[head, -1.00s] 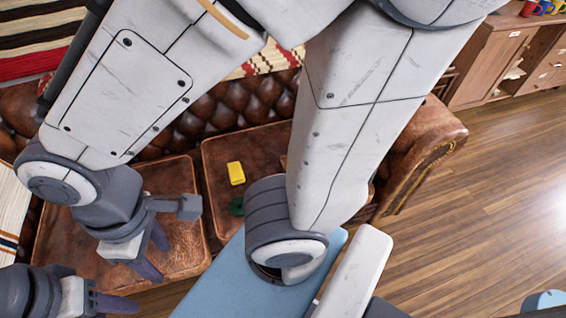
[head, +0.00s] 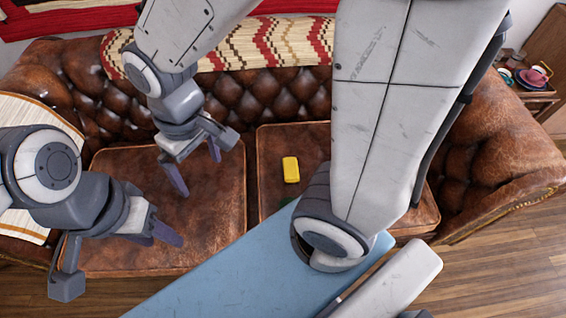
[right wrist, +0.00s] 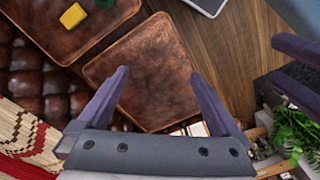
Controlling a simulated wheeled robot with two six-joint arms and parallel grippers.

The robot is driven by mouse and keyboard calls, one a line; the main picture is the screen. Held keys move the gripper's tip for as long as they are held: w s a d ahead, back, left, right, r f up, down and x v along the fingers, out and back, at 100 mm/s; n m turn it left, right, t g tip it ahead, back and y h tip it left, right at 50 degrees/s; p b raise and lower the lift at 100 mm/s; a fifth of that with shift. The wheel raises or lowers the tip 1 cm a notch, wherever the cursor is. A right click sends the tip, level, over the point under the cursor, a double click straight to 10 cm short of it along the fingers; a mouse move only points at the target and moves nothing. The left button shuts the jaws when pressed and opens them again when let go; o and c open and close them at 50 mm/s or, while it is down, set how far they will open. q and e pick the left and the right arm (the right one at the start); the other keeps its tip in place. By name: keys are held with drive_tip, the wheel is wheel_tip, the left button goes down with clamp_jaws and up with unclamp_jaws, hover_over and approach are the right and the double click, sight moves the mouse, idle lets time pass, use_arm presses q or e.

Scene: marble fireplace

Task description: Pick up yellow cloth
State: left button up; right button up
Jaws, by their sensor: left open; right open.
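The yellow cloth (head: 291,169) is a small, block-like yellow piece on the right brown leather seat cushion (head: 268,148) of the sofa. It also shows near the top left of the right wrist view (right wrist: 73,15). My right gripper (head: 197,172) is open and empty above the left seat cushion (head: 110,165), to the left of the cloth and apart from it. Its spread fingers (right wrist: 160,75) show in the right wrist view with nothing between them. My left gripper (head: 162,236) is open and empty, further left and nearer the front of the left cushion.
A dark green item (head: 285,202) lies just in front of the cloth, partly hidden in the head view. The tufted sofa back (head: 265,105) and right armrest (head: 500,150) bound the seat. A patterned throw (head: 280,45) lies over the back. Wood floor (head: 490,265) is open at right.

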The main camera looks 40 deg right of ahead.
drive_tip(key=w+d+f+m+b, duration=0.45)
drive_tip(key=w+d+f, duration=0.4)
drive_tip(key=f, duration=0.35)
drive_tip(key=m+b, duration=0.6)
drive_tip(key=b, duration=0.6)
hover_over(291, 167)
drive_tip(key=shift+h, duration=0.4)
wheel_tip(291, 167, down, 29)
drive_tip(key=shift+w+a+f, duration=0.1)
drive_tip(key=shift+w+f, duration=0.05)
drive_tip(key=shift+s+f+b, duration=0.2)
drive_tip(key=shift+f+b, duration=0.7)
drive_tip(key=shift+f, duration=2.25)
use_arm(q)
wheel_tip(291, 167, down, 21)
drive_tip(key=shift+r, duration=0.1)
use_arm(e)
drive_tip(key=shift+r, duration=0.1)
drive_tip(key=c, duration=1.2)
